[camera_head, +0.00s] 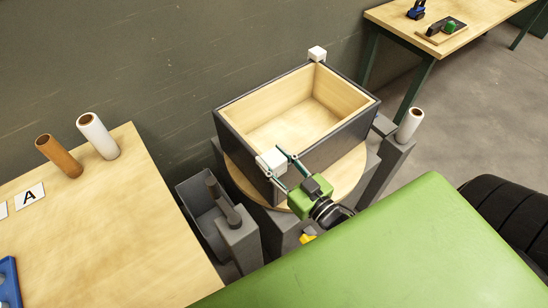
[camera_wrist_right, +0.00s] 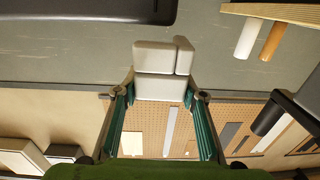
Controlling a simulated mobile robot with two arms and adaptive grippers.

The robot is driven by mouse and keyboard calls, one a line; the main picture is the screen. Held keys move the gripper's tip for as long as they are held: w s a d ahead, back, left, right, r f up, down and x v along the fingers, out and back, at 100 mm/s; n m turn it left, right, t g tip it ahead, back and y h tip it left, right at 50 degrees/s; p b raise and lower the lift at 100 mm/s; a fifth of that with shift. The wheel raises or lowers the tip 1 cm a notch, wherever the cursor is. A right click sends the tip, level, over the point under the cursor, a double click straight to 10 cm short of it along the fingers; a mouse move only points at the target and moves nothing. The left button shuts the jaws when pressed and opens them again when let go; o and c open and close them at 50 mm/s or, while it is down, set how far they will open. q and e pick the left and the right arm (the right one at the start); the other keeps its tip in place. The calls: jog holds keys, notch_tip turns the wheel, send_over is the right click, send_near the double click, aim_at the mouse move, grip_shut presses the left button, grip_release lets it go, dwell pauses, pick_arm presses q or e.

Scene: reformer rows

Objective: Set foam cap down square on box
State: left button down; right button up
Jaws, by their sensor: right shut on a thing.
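The box (camera_head: 330,148) is open at the top, dark outside and pale wood inside, and stands on a round wooden plate (camera_head: 352,172). One white foam cap (camera_head: 317,54) sits on its far corner. My right gripper (camera_head: 280,163) is shut on another white foam cap (camera_head: 269,161), which appears over the near left corner of the box. In the right wrist view the held cap (camera_wrist_right: 160,60), with a notched shape, is between the fingertips (camera_wrist_right: 160,95). A gap shows between it and a dark edge above; contact with the corner cannot be told. My left gripper is out of view.
A wooden table (camera_head: 110,230) at left carries a white roll (camera_head: 98,137), a brown roll (camera_head: 59,156) and an "A" card (camera_head: 30,197). A grey bin (camera_head: 203,212) stands left of the plate. Another white roll (camera_head: 409,124) is at right. A workbench (camera_head: 425,45) stands behind.

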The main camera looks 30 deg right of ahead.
aim_at(280, 174)
jog(key=shift+p, duration=0.3)
dwell(0.5)
jog(key=shift+f+b, duration=1.35)
jog(key=shift+f, duration=0.6)
jog(key=o, duration=1)
jog(key=shift+s, duration=0.15)
jog(key=s, duration=0.4)
jog(key=s+d, duration=0.1)
jog(key=s, duration=0.2)
jog(key=s+d, duration=0.1)
jog(key=s, duration=0.3)
jog(key=shift+s, duration=0.3)
jog(key=shift+w, duration=0.1)
